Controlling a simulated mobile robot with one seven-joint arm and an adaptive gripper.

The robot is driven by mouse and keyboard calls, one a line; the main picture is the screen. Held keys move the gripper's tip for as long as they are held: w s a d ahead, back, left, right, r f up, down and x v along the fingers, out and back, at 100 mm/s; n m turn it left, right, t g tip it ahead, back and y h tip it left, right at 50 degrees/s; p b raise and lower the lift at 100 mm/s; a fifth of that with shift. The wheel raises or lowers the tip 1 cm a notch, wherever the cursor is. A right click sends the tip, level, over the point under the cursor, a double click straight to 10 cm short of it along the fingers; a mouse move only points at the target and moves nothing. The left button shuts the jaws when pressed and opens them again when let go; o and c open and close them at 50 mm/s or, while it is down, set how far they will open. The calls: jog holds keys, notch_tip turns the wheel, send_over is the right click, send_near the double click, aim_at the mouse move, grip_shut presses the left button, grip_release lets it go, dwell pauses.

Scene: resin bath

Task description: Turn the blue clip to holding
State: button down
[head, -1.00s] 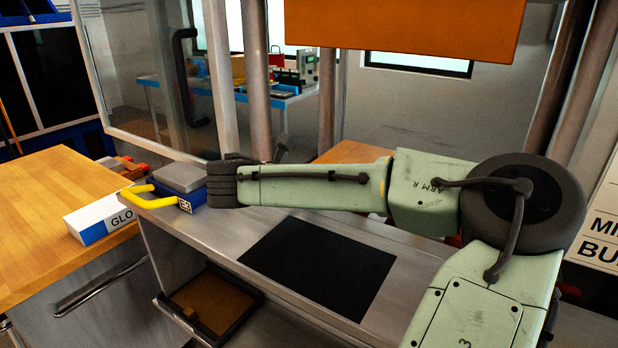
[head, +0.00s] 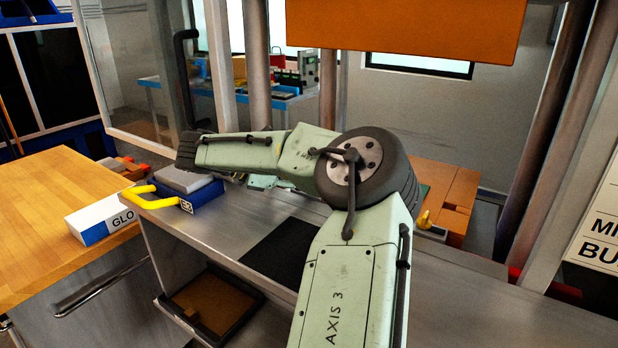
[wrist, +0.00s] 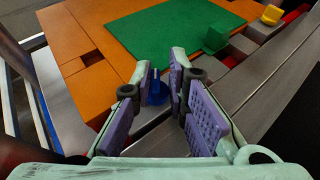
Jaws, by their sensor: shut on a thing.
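The blue clip (wrist: 156,92) stands up as a small knob on a grey base beside the orange blocks in the wrist view. My gripper (wrist: 160,74) is around it, purple-padded fingers on either side, shut on the clip. Which way the clip is turned is hard to tell. In the head view my arm hides the blue clip and the gripper.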

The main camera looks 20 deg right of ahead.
jog(key=shift+w+a+r+m+g, duration=0.25)
jog(key=shift+w+m+g, duration=0.15)
jog(key=shift+m+g, duration=0.2)
jog(key=shift+d, duration=0.1)
jog(key=c, duration=2)
grip_release()
jog(key=shift+c, duration=0.2)
jog(key=shift+o, duration=1.3)
jog(key=shift+w+f, duration=0.1)
jog(key=shift+f, duration=0.1)
jog(key=shift+s+d+f, duration=0.1)
jog(key=shift+s+f, duration=0.05)
jog(key=shift+s, duration=0.05)
